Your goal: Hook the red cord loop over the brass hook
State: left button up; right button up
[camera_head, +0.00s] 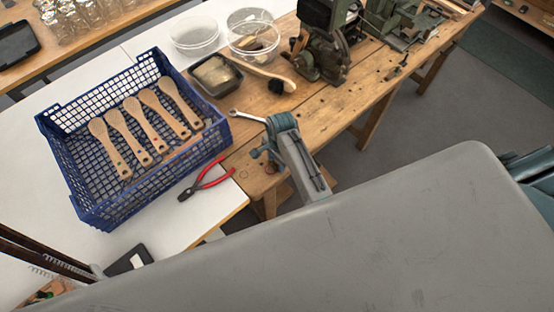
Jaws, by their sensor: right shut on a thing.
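My right gripper (268,157), at the end of a teal and grey wrist, is over the near end of the wooden bench. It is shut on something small. I cannot pick out the brass hook. My left gripper is not in view.
Red-handled pliers (208,182) and a wrench (246,115) lie nearby. A dark tray (232,88) and machines stand farther back. A close grey surface blocks the lower right.

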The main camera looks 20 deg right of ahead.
jog(key=shift+f, duration=0.2)
jog(key=o, duration=1.4)
jog(key=shift+r+p, duration=0.9)
jog(key=shift+r, duration=4.35)
